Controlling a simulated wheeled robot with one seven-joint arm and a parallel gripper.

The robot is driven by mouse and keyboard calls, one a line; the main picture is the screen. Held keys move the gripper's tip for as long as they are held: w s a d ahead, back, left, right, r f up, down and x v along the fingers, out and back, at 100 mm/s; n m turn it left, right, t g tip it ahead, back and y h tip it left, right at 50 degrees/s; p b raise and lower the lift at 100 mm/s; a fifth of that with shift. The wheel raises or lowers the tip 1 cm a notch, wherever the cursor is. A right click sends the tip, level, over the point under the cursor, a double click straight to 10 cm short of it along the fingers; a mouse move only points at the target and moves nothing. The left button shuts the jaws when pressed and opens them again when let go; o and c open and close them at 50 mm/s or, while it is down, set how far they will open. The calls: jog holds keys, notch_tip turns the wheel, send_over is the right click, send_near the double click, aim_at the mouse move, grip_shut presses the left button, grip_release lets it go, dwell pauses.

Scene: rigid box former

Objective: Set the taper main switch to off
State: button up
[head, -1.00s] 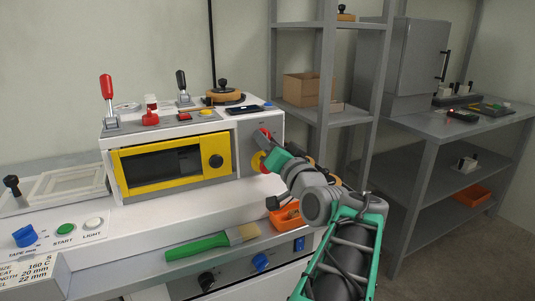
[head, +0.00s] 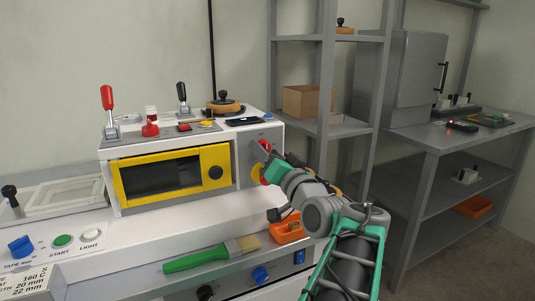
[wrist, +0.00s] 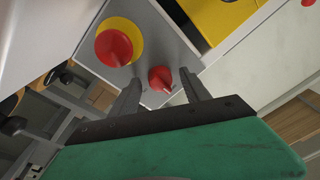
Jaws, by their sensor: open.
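The white machine (head: 210,212) has a grey side panel (wrist: 158,42) at its right end. In the wrist view, a larger red knob (wrist: 115,47) sits on a yellow disc (wrist: 136,32) on this panel. A smaller red pointer knob (wrist: 161,79) sits beside it. No label on either can be read, so I cannot tell which is the main switch. My gripper (wrist: 160,80) is open, with one finger on each side of the smaller knob in that view; contact cannot be told. In the head view my wrist partly hides the panel.
A yellow-framed window (head: 218,155) is on the machine's front. A grey shelf rack (head: 325,90) stands behind to the right.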

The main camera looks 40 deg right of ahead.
jog(key=r+v, duration=0.1)
jog(key=v, duration=0.6)
jog(key=shift+s+f, duration=0.4)
jog(key=shift+f, duration=0.15)
jog(key=shift+a, duration=0.15)
